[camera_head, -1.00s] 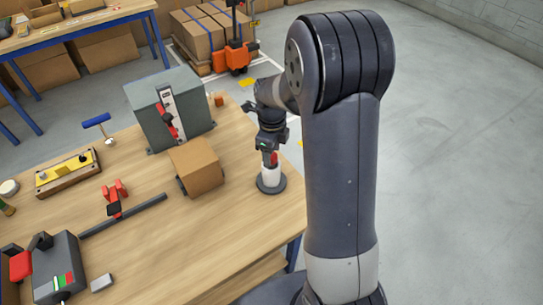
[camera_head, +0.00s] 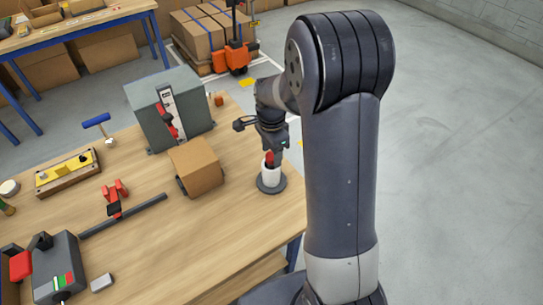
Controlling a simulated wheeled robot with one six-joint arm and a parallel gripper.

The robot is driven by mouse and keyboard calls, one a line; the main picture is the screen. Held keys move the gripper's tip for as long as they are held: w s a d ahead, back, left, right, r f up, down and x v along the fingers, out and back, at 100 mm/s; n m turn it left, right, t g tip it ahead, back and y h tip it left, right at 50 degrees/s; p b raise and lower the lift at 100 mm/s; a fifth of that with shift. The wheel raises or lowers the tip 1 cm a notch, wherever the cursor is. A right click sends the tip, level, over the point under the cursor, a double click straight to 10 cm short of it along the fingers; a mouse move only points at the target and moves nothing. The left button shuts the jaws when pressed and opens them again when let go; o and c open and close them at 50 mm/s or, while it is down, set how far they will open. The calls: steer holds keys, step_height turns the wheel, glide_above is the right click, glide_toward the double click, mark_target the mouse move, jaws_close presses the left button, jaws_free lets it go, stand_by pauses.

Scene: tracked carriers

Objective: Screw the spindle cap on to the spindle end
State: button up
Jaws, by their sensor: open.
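A white upright cylinder (camera_head: 270,176) stands on a dark round base (camera_head: 272,187) near the right edge of the wooden table; I take it for the spindle end. A small red part (camera_head: 268,159), perhaps the spindle cap, shows at its top. My gripper (camera_head: 271,156) points down directly over the cylinder, with its fingers at the red part. It is open. The fingers and arm partly hide the red part, and I cannot tell whether it is seated on the cylinder.
A dark bar (camera_head: 130,214), a red clamp (camera_head: 115,195) and a grey device (camera_head: 58,268) lie further left. The table's front right is clear.

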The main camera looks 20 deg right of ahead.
steer(key=n, duration=1)
steer(key=shift+n, duration=0.3)
steer(key=shift+c, duration=0.5)
steer(key=c, duration=0.7)
steer(key=o, duration=1)
steer(key=shift+c, duration=0.2)
step_height(320, 180, up, 11)
steer(key=shift+f+b, duration=0.15)
steer(key=shift+b, duration=0.2)
